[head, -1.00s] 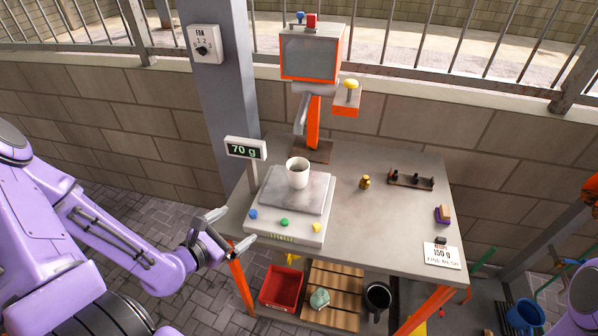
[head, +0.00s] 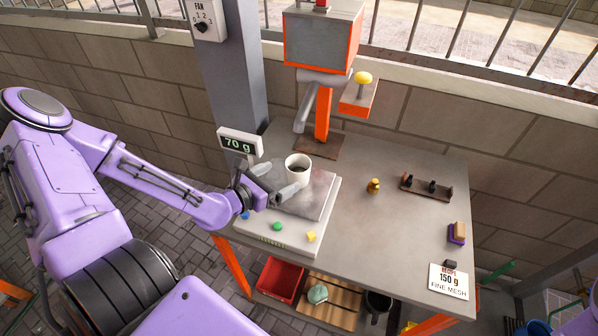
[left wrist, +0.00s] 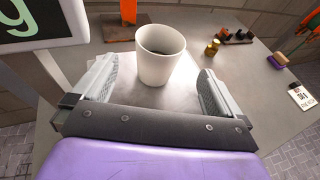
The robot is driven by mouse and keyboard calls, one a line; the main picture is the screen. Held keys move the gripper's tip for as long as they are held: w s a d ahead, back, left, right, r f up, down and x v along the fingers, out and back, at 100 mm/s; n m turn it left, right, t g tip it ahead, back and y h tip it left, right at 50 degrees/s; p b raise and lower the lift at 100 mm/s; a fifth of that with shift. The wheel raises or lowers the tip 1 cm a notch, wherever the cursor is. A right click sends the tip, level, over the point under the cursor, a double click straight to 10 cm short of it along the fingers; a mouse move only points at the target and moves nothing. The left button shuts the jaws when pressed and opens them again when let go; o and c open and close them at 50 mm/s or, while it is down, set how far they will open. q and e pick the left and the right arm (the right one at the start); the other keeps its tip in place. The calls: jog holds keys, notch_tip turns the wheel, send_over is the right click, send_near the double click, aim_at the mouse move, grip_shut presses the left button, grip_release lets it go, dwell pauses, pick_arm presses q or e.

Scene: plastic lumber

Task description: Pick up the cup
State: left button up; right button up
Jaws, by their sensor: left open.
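The white cup (head: 298,170) stands upright on the grey plate of a scale (head: 265,232) on the table. It has dark contents inside. My left gripper (head: 277,181) is open just to the left of the cup, at about its height. In the left wrist view the cup (left wrist: 160,55) stands ahead of and between the two spread fingers (left wrist: 157,84), and neither finger visibly touches it. The scale's display (head: 239,143) reads 70 g. My right gripper is not in view.
A machine with an orange post (head: 322,115) stands behind the cup. A small brass weight (head: 374,186), a dark rack (head: 427,188) and a recipe card (head: 449,281) are on the table's right side. A red bin (head: 280,279) is below. The table's middle is clear.

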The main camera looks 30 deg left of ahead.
aim_at(306, 160)
pick_arm(q)
jog(key=x, duration=0.1)
jog(key=b+x, duration=0.1)
jog(key=x, duration=0.1)
jog(key=r+x, duration=0.1)
jog(key=x, duration=0.1)
jog(key=shift+w, duration=0.3)
jog(key=shift+w+b, duration=0.25)
jog(key=shift+b, duration=0.15)
jog(key=b+x, duration=0.2)
jog(key=x, duration=0.2)
jog(key=shift+w+f, duration=0.15)
jog(key=shift+w, duration=0.3)
jog(key=shift+s+d, duration=0.1)
